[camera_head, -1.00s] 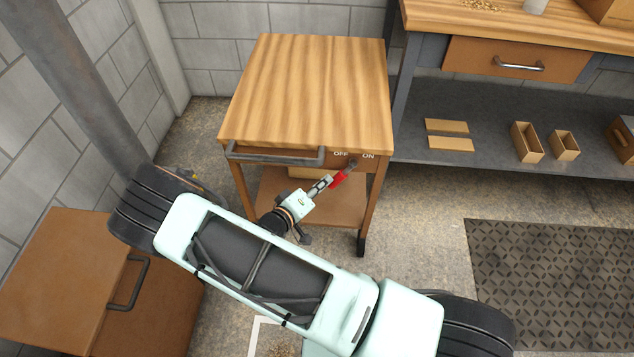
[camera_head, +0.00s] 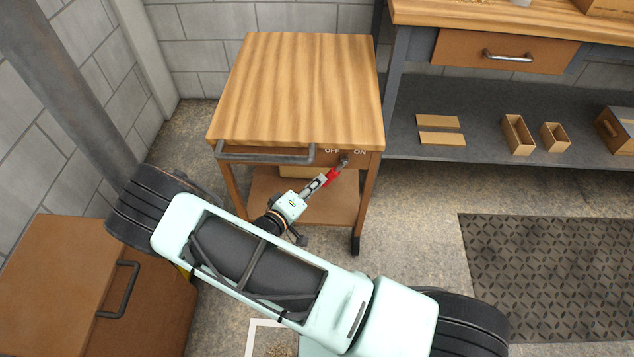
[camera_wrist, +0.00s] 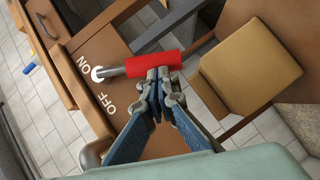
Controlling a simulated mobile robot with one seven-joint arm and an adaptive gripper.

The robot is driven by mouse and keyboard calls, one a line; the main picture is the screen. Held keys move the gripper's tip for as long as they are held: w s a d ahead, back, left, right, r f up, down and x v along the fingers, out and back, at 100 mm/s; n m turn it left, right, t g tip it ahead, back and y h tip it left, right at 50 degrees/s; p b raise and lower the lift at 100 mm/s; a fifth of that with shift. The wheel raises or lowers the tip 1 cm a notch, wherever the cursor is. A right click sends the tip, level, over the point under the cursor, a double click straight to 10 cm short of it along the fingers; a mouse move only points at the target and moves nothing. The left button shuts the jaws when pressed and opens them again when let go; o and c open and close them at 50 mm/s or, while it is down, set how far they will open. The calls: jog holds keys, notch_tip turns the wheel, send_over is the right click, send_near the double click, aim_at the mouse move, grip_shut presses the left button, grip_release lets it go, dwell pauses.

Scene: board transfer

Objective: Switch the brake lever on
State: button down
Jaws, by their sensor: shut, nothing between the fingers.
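The brake lever is on the front of a wooden cart (camera_head: 300,85), by the OFF and ON labels. It has a red handle (camera_head: 333,176) on a short metal shaft and slants down and left from its pivot. In the wrist view the red handle (camera_wrist: 150,63) points right from the pivot, with ON above and OFF below. My gripper (camera_head: 320,181) is shut and empty, its fingertips (camera_wrist: 163,77) against or very close to the handle's lower side. I cannot tell if they touch.
The cart has a front handle bar (camera_head: 265,155) left of the lever and a lower shelf (camera_head: 290,205). A workbench (camera_head: 480,15) stands right, with boxes on its lower shelf. A brown cabinet (camera_head: 50,270) is at lower left. A dark floor mat (camera_head: 555,275) lies right.

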jog(key=shift+d+f, duration=0.15)
jog(key=shift+f, duration=0.05)
jog(key=b, duration=0.1)
jog(key=d+f+n+h+b, duration=0.1)
jog(key=b, duration=0.1)
jog(key=shift+d+f+n+t, duration=0.15)
jog(key=shift+f+n+t, duration=0.1)
jog(key=shift+n+t, duration=0.05)
jog(key=d+f+b, duration=0.1)
jog(key=d+b, duration=0.1)
jog(key=d, duration=0.4)
jog(key=shift+s+d+n+h, duration=0.15)
jog(key=shift+d+n+h, duration=0.15)
jog(key=shift+n+h, duration=0.1)
jog(key=shift+f, duration=0.1)
jog(key=shift+f, duration=0.15)
